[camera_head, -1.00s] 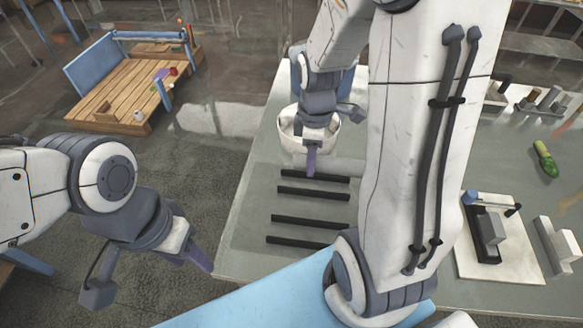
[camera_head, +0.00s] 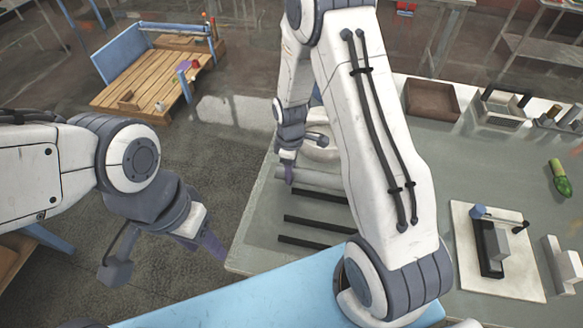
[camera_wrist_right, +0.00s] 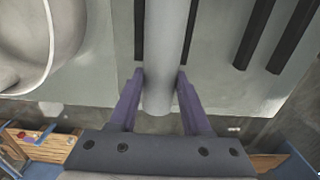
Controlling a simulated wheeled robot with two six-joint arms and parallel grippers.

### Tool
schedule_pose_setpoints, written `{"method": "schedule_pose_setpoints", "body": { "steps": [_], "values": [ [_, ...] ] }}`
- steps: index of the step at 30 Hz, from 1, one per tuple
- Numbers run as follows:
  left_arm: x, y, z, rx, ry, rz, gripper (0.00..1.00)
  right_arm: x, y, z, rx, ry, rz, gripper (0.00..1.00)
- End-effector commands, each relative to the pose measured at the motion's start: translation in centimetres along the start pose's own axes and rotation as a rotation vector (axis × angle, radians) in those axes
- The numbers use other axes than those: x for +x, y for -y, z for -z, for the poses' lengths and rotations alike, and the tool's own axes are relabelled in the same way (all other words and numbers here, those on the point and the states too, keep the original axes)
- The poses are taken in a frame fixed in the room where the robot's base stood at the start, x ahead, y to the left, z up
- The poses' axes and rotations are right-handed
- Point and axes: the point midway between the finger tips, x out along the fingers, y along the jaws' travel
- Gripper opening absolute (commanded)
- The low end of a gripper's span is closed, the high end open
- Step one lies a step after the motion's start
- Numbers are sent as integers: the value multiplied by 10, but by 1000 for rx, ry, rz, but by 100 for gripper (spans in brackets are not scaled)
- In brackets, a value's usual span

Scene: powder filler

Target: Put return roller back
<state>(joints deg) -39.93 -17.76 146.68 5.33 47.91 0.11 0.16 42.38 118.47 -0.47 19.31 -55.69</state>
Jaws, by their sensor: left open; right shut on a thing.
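The return roller, a grey cylinder (camera_head: 312,181), lies lengthwise along the far pair of black strips (camera_head: 325,197) on the grey table. In the right wrist view the roller (camera_wrist_right: 163,45) runs between these two strips; I cannot tell whether it rests on the table or hangs just above. My right gripper (camera_head: 289,174) is shut around the roller's left end, its purple fingers (camera_wrist_right: 160,88) on either side. The roller's right part is hidden behind my right arm. My left gripper (camera_head: 212,243) is open and empty, off the table's left edge.
A white bowl (camera_head: 322,150) stands just beyond the roller. A nearer pair of black strips (camera_head: 318,223) is empty.

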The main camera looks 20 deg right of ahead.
Motion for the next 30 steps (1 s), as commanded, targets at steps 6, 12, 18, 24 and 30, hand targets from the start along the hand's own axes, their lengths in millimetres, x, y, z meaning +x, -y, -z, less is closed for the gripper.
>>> {"method": "schedule_pose_setpoints", "body": {
  "steps": [6, 12, 18, 24, 30],
  "values": [
    [0, 0, 0, 0, 0, 0, 50, 1, -1, 0, 0, -1, -1, 0],
    [3, 0, 0, 0, 0, 0, 50, 6, 0, 0, 0, 0, -1, 0],
    [7, 0, 0, -1, 0, 0, 50, 12, 0, 0, 0, 0, -1, 0],
    [8, 1, 0, -1, 0, 0, 50, 13, 0, 0, -1, -1, -1, 0],
    [8, 1, 0, -1, 0, 0, 50, 14, 0, 0, -1, 0, -1, 78]
  ]
}}
